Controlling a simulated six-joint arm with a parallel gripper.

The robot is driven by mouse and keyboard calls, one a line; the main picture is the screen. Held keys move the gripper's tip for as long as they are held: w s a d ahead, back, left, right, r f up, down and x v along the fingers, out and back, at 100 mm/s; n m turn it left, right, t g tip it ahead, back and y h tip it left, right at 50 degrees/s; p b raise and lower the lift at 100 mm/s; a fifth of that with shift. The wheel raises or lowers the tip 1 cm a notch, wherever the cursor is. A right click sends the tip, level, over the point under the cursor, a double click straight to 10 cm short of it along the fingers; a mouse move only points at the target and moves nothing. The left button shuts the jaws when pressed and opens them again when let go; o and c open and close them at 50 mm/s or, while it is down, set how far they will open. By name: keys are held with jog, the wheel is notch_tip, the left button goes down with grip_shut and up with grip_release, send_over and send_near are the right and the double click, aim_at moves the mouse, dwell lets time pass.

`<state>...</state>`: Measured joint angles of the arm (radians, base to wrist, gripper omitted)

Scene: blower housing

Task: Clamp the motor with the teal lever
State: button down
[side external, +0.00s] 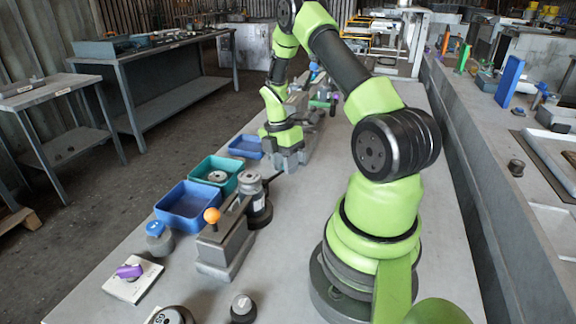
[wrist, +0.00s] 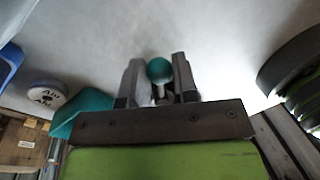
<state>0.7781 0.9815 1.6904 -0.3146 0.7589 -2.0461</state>
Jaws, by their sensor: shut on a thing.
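In the wrist view the teal ball knob of the lever (wrist: 160,70) sits between the two fingers of my gripper (wrist: 157,84), with its pale stem running down between them. My gripper is shut on the lever. In the side view my gripper (side external: 288,160) is low over the bench, beside grey blocks, and it hides the teal lever there. I cannot make out for certain which part is the motor; a grey cylinder on a dark round base (side external: 254,196) stands nearer the camera.
An orange-knobbed lever on a grey block (side external: 226,250), a blue bin (side external: 187,222), a teal bin (side external: 203,172) and a small blue bin (side external: 240,153) stand left of my arm. More fixtures (side external: 318,103) crowd the bench behind my gripper. The bench's middle is clear.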

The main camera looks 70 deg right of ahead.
jog(key=shift+w+n, duration=0.25)
jog(key=shift+n, duration=0.05)
jog(key=c, duration=0.9)
grip_release()
notch_tip(320, 180, up, 10)
jog(key=w, duration=0.1)
jog(key=shift+w+d, duration=0.35)
jog(key=shift+d, duration=0.05)
jog(key=shift+f, duration=0.1)
